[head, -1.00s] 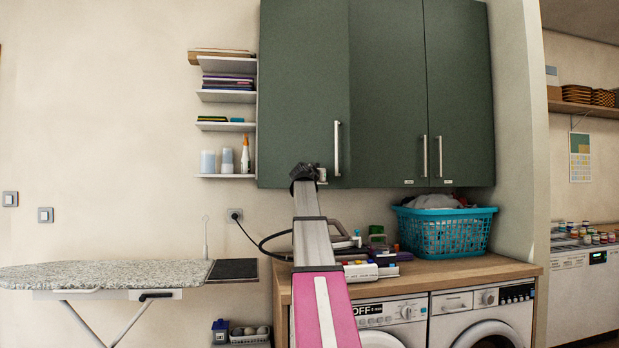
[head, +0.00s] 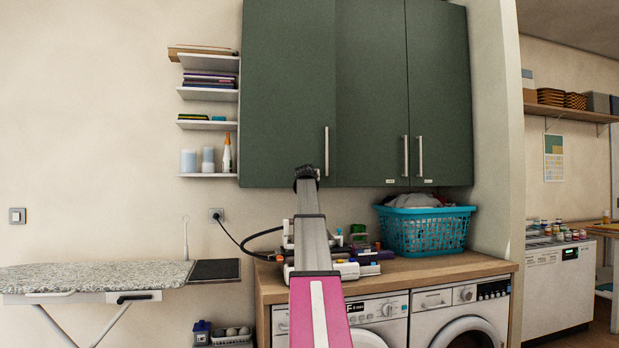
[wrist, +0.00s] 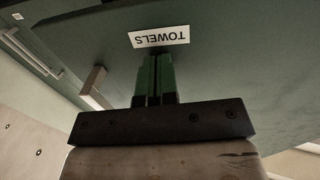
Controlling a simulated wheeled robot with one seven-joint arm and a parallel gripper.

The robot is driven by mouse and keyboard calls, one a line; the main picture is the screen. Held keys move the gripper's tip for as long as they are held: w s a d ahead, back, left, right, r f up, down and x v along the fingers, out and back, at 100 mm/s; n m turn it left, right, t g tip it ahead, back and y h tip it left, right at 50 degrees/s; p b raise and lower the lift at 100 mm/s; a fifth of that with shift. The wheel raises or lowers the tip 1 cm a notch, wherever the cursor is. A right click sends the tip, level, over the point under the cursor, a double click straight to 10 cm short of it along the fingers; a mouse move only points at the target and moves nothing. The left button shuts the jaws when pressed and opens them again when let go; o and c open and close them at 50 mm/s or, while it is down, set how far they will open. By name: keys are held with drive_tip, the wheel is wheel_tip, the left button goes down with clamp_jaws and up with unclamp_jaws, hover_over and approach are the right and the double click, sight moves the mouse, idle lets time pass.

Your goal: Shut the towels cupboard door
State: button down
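The towels cupboard door (head: 285,95) is the left dark green door of the wall cupboard in the head view. Its upright bar handle (head: 326,150) is near its right edge. Any gap at that edge is too small to judge from the head view. In the wrist view the door face (wrist: 245,70) fills much of the picture, with an upside-down TOWELS label (wrist: 160,37). My gripper (head: 306,172) is at the door's lower edge, left of the handle. Its fingers (wrist: 155,58) are together and empty, at the door face just by the label; contact cannot be told.
Two more green doors (head: 370,95) (head: 438,95) are to the right. Small shelves (head: 208,95) hold items at left. Below are a wooden worktop (head: 440,268), a blue laundry basket (head: 425,232) and washing machines (head: 460,318). An ironing board (head: 90,278) stands at lower left.

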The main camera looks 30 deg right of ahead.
drive_tip(key=x, duration=0.6)
drive_tip(key=shift+w, duration=0.65)
drive_tip(key=shift+a, duration=0.15)
drive_tip(key=s+a, duration=0.3)
drive_tip(key=s, duration=1)
drive_tip(key=shift+s+a, duration=0.25)
drive_tip(key=shift+a, duration=0.15)
drive_tip(key=shift+w, duration=0.1)
